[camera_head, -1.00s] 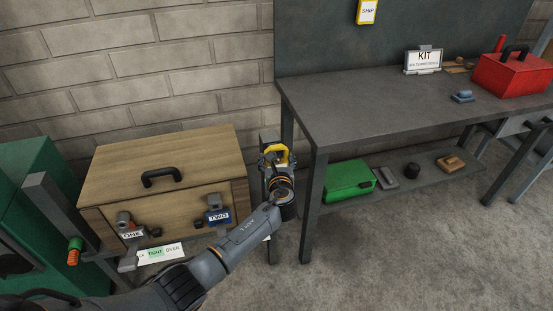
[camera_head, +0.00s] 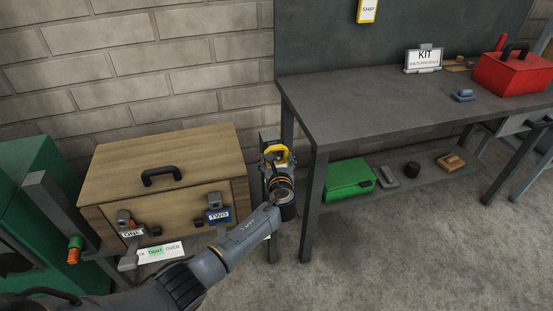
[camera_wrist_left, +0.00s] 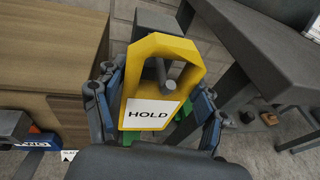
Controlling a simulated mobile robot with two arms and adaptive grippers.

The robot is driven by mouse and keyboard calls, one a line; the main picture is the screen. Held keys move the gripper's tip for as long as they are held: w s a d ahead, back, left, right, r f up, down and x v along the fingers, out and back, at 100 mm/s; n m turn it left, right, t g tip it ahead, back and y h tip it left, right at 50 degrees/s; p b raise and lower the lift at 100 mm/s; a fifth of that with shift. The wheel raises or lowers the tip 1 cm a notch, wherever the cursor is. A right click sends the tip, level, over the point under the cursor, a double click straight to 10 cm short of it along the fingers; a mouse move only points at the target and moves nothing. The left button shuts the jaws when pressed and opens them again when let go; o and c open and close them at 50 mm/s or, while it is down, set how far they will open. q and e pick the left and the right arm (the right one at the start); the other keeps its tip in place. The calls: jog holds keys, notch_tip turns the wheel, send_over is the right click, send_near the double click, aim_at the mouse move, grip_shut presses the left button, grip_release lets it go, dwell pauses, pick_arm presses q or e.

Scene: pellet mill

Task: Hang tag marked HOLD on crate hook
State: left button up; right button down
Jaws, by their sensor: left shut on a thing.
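The yellow tag (camera_wrist_left: 150,72) carries a white label reading HOLD. My left gripper (camera_wrist_left: 157,112) is shut on it, with a finger at each side, and holds it upright. In the head view the tag (camera_head: 277,150) shows at the tip of my left gripper (camera_head: 278,168), just right of the wooden crate (camera_head: 165,170). A grey post (camera_wrist_left: 160,22) stands behind the tag, and a grey peg (camera_wrist_left: 168,84) shows in the tag's opening. I cannot tell for sure whether the peg passes through it. My right gripper is not in view.
The workbench (camera_head: 380,105) stands close on the right, its leg (camera_head: 312,205) near my left gripper. A green box (camera_head: 348,180) is on its lower shelf. Levers labelled ONE (camera_head: 131,233) and TWO (camera_head: 217,215) are on the crate's front. Open floor lies at the lower right.

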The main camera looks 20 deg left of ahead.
pick_arm(q)
jog(key=shift+f+b, duration=0.5)
jog(key=shift+f, duration=0.2)
jog(key=shift+f+b, duration=0.3)
jog(key=shift+f, duration=0.3)
jog(key=o, duration=1.5)
jog(key=shift+c, duration=0.2)
jog(key=shift+s, duration=0.1)
